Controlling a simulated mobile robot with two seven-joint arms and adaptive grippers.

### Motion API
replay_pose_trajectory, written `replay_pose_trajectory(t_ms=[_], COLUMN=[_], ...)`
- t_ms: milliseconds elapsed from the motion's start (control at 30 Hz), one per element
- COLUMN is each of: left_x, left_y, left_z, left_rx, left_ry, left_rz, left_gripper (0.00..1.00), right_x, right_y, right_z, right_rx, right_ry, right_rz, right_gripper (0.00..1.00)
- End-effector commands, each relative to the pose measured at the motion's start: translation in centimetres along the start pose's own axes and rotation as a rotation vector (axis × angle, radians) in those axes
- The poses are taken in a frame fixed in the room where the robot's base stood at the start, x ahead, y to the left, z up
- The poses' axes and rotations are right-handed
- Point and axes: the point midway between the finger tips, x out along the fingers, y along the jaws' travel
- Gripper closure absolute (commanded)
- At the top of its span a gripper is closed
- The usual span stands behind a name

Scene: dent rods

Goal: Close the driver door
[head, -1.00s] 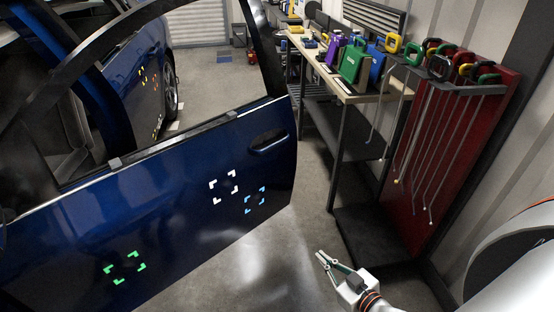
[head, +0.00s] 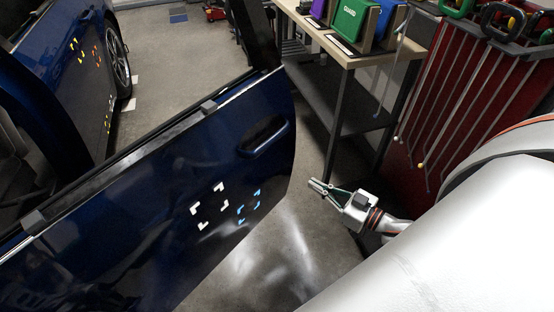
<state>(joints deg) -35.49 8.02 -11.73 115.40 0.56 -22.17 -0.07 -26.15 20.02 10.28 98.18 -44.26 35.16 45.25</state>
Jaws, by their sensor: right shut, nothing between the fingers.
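The driver door (head: 150,190) is a dark blue panel standing open on the left of the head view. It carries white corner marks (head: 209,205) and blue corner marks (head: 249,206), with a dark handle (head: 263,137) near its free edge. The car body (head: 68,75) shows behind it at upper left. My right gripper (head: 315,185) is shut and empty, to the right of the door's free edge and apart from it, with its fingertips pointing left toward the door. My left gripper is not in view.
A workbench (head: 345,64) with colored cases, including a green one (head: 352,23), stands behind the door's edge. A red rack (head: 455,110) with hanging rods is at the right. Bare floor (head: 265,255) lies between the door and my right arm.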

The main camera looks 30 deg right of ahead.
Motion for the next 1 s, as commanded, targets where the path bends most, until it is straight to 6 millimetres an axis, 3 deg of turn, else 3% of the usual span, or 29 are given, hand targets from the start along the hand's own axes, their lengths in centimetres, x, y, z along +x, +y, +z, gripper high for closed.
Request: replay_pose_trajectory(t_ms=[233,600,800,1000], left_x=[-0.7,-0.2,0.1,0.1], left_y=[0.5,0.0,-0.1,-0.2], left_z=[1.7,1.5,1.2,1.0], left_rx=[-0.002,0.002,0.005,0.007], left_ry=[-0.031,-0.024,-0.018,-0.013], left_rz=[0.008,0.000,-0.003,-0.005], left_gripper=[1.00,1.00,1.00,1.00], right_x=[3.9,10.8,13.0,13.6], right_y=[0.0,0.0,0.0,-0.1], right_z=[-0.2,0.0,0.0,0.0], right_rx=[-0.003,-0.001,-0.001,0.000], right_ry=[0.004,0.002,0.000,-0.001], right_rz=[0.000,0.001,0.001,0.001], right_gripper=[1.00,1.00,1.00,1.00])
